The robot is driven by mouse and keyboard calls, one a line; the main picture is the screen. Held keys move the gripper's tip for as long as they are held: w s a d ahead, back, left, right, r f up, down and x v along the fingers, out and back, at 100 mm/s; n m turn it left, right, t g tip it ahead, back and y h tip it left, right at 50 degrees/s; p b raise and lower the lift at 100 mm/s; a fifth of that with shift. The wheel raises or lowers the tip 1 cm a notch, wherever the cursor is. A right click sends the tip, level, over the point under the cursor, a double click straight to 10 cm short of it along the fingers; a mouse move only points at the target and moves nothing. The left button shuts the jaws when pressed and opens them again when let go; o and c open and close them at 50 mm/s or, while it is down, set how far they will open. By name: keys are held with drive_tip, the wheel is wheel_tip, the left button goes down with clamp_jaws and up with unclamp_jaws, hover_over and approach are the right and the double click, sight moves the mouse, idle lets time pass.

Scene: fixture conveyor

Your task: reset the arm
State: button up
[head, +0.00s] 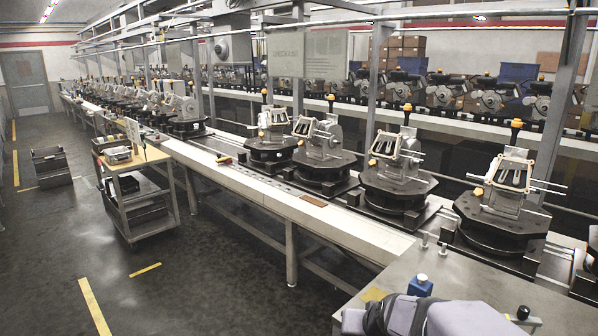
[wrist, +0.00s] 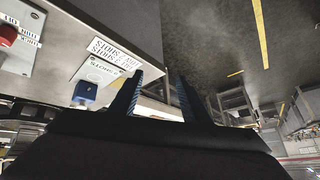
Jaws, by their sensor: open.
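My gripper (wrist: 160,76) shows in the wrist view. Its two dark, ribbed fingers stand apart with a clear gap, and nothing is held between them. Beyond the fingers are the edge of a light grey bench and the dark floor. In the head view, part of my arm shows at the bottom edge, over the near end of the bench (head: 455,270). The gripper itself cannot be made out there.
A blue box with a white knob (head: 420,287) and a black knob (head: 523,313) stand on the bench. The wrist view shows a red button (wrist: 8,35). A conveyor (head: 300,210) carries several fixtures.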

drive_tip(key=s+f+g, duration=0.3)
drive_tip(key=s, duration=0.9)
drive_tip(key=s+f+n+g, duration=0.1)
drive_tip(key=s+f+g, duration=0.2)
drive_tip(key=s, duration=1)
drive_tip(key=shift+s+d+f+g+h, duration=0.2)
drive_tip(key=shift+d+f+g+h, duration=0.2)
drive_tip(key=shift+g, duration=0.2)
wheel_tip(320, 180, down, 11)
drive_tip(key=b, duration=1)
drive_tip(key=shift+r, duration=0.15)
drive_tip(key=shift+r, duration=0.1)
drive_tip(key=shift+o, duration=0.3)
